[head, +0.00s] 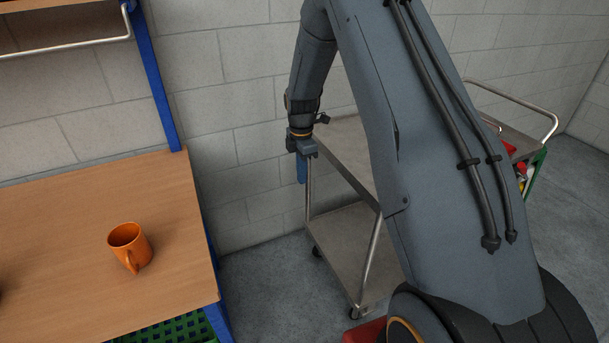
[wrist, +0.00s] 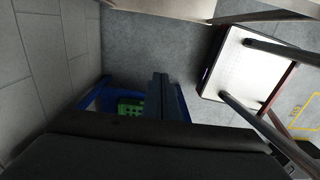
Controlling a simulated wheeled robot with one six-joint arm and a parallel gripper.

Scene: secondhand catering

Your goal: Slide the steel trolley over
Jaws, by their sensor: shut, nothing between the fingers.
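The steel trolley (head: 345,152) stands against the block wall in the head view, with an upper and a lower shelf (head: 345,240), thin legs and small dark wheels. My arm hides its middle and right part. My gripper (head: 302,172) is shut and empty, its blue fingers pointing down at the trolley's left end, close to the left leg and upper shelf edge. Whether it touches the trolley cannot be told. In the wrist view the dark blue fingers (wrist: 160,95) are together over the floor. A steel strip (wrist: 175,8) shows at the top of that view.
A wooden workbench (head: 60,235) with blue legs stands at left, bearing an orange mug (head: 129,246). A green crate (head: 180,328) sits beneath it. A metal rail (head: 520,103) and a green-and-red item (head: 535,170) show at right. Bare floor (head: 275,285) lies between bench and trolley.

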